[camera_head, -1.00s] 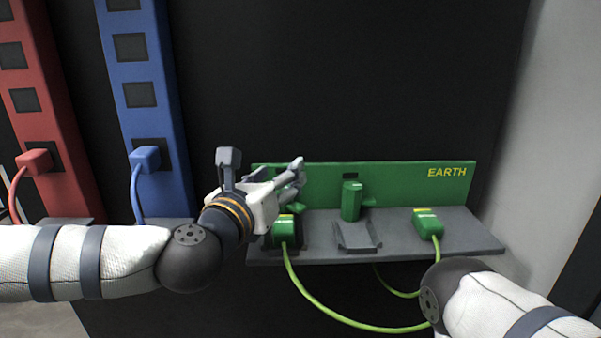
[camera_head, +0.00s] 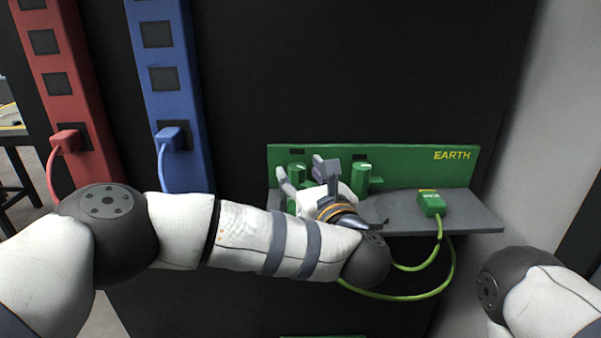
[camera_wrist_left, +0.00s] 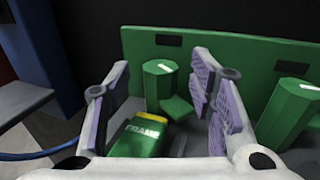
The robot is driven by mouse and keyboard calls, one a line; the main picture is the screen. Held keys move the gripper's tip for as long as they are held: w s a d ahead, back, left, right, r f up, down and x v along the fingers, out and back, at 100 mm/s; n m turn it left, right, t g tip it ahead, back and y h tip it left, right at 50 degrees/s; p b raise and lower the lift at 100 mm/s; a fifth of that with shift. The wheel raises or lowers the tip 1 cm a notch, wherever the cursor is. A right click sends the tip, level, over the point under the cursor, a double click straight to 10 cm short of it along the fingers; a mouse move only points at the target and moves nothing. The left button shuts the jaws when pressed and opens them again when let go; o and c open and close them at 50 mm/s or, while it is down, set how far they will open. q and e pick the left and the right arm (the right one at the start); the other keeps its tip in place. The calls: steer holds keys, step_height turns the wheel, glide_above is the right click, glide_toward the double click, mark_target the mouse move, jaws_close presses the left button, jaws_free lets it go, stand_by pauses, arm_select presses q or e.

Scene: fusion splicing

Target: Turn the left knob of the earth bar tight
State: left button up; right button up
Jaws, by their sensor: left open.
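The earth bar (camera_head: 400,165) is a green back plate marked EARTH on a grey shelf. Its left knob (camera_wrist_left: 160,84), a green upright prism with a white mark on top, shows between the finger pads in the left wrist view; in the head view the knob (camera_head: 297,171) is partly hidden. My left gripper (camera_head: 304,176) is open around or just in front of it; contact cannot be told. The right knob (camera_head: 362,177) stands to the right of the gripper and also shows in the left wrist view (camera_wrist_left: 293,108). My right gripper is out of view.
A green plug marked FRAME (camera_wrist_left: 140,138) lies low between the fingers. Another green plug (camera_head: 432,203) with a yellow-green cable sits at the right of the grey shelf (camera_head: 465,212). Red (camera_head: 66,85) and blue (camera_head: 167,75) bars stand left.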

arm_select(q)
steer(key=shift+w+a, duration=0.2)
steer(key=shift+w, duration=0.45)
steer(key=c, duration=1.2)
steer(key=shift+o, duration=0.2)
